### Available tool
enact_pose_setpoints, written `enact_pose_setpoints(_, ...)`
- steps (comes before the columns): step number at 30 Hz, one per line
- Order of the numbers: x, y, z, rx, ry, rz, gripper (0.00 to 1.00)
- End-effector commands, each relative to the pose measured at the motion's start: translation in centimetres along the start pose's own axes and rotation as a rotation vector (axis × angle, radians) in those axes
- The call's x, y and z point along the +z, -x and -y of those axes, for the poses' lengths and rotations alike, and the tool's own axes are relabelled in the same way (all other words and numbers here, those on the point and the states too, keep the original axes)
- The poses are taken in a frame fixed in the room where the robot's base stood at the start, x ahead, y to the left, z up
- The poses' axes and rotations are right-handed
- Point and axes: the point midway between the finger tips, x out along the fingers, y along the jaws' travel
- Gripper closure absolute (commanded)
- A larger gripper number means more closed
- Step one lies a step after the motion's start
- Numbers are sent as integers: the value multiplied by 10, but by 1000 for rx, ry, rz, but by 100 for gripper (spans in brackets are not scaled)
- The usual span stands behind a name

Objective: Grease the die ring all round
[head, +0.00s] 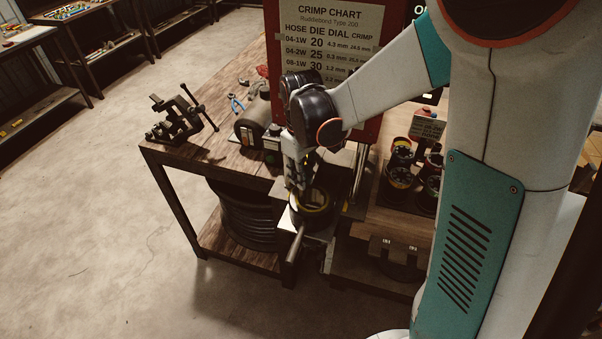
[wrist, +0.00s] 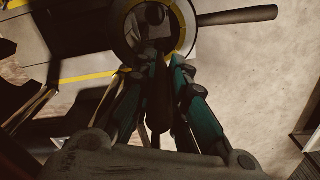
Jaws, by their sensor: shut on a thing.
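The die ring (head: 325,210) sits in the crimper at the bench's front corner, a dark round opening with a yellow band. In the wrist view the ring (wrist: 188,22) is at top centre, partly cut off by the frame. My gripper (head: 298,182) is directly above its left-rear side, pointing down. In the wrist view my gripper (wrist: 158,72) is shut on a dark slim tool (wrist: 159,105), which looks like a grease brush. The tool's tip is dark against the opening; I cannot tell whether it touches the ring. No grease can be made out.
A metal lever (head: 295,243) sticks out from the crimper's front. The red crimp chart board (head: 372,130) stands close behind my arm. A vise (head: 180,115) and blue pliers (head: 236,103) are on the wooden bench (head: 190,157). Dies (head: 402,160) stand at right. The floor at left is clear.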

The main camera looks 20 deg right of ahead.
Motion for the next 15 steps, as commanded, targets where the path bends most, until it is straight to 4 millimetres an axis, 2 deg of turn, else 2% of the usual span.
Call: enact_pose_setpoints(15,8,0,8,0,0,1,100)
